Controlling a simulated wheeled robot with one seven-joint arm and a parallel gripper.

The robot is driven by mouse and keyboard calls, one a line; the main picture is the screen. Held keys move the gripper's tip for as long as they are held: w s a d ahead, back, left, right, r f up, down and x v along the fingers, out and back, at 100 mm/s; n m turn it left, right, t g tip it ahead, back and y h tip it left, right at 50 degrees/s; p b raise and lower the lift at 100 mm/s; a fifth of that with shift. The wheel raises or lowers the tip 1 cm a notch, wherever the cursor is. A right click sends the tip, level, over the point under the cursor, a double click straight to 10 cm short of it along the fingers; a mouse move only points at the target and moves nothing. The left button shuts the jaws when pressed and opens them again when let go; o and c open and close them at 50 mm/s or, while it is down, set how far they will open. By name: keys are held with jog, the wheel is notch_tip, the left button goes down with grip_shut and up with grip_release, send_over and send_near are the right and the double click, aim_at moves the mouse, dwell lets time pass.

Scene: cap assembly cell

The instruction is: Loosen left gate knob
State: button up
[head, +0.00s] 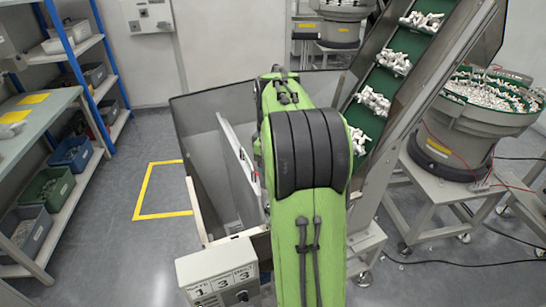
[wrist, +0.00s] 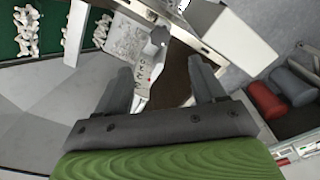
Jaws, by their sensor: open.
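In the wrist view, a dark grey knob (wrist: 159,37) stands by the metal bar and plate at the top of the hopper. I cannot tell for sure that it is the left gate knob. A pale strip with dark number marks (wrist: 148,78) lies just below it. My gripper (wrist: 160,65) is open and empty, its two dark fingers spread to either side of the strip, with the knob ahead of and apart from the fingertips. In the head view my green arm hides the gripper and the knob.
In the head view, a grey hopper (head: 192,128) with an upright plate inside stands left of my arm. A white box with numbers (head: 216,275) is at its front. An inclined green conveyor (head: 398,85) carries white parts at right. Shelves (head: 60,205) stand at left, with clear floor between.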

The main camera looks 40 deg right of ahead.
notch_tip(320, 180, up, 3)
jog(key=shift+r, duration=0.1)
jog(key=shift+p, duration=0.3)
notch_tip(320, 180, down, 16)
jog(key=m+p, duration=0.1)
jog(key=m, duration=0.3)
jog(key=shift+w+m, duration=0.15)
jog(key=shift+m, duration=0.15)
jog(key=shift+c, duration=0.4)
